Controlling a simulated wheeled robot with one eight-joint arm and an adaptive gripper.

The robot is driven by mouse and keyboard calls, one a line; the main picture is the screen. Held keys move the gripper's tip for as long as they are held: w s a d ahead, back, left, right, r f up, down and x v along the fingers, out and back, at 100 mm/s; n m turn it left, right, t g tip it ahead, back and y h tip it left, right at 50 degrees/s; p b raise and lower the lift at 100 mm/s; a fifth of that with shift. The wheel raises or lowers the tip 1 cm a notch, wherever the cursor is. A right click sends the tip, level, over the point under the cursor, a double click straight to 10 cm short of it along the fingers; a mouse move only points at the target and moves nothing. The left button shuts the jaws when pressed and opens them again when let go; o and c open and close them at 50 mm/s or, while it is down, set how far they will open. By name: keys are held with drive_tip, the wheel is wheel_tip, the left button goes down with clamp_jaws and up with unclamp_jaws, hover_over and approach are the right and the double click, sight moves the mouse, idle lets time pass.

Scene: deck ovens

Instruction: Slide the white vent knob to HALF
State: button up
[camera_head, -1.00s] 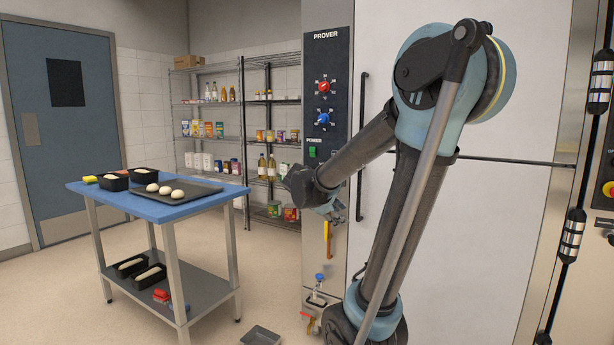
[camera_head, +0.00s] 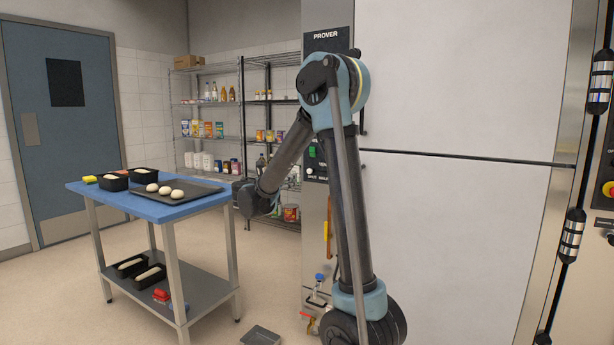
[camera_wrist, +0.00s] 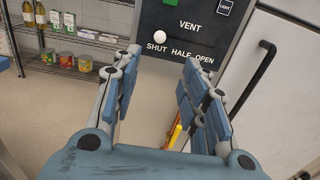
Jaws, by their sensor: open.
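The white vent knob (camera_wrist: 159,37) stands at the left end of the VENT slot in the wrist view, above the SHUT label. The HALF label (camera_wrist: 180,53) is right of it and OPEN is further right. In the head view the knob (camera_head: 310,171) is a small white spot on the prover's panel, left of my arm. My gripper (camera_wrist: 160,66) is open and empty. Its two fingers reach toward the panel, with the knob seen between and beyond their tips. I cannot see any contact with the knob. The fingers are hard to make out in the head view.
The prover door handle (camera_wrist: 252,78) is right of the panel. A yellow bar (camera_wrist: 174,135) is below it. A blue-topped table (camera_head: 190,207) with dough and pans stands left, and wire shelves (camera_head: 243,140) stand behind.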

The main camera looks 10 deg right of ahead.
sight(308, 171)
drive_tip(key=x, duration=1.7)
drive_tip(key=shift+w+d, duration=0.15)
drive_tip(key=shift+c, duration=0.2)
clamp_jaws()
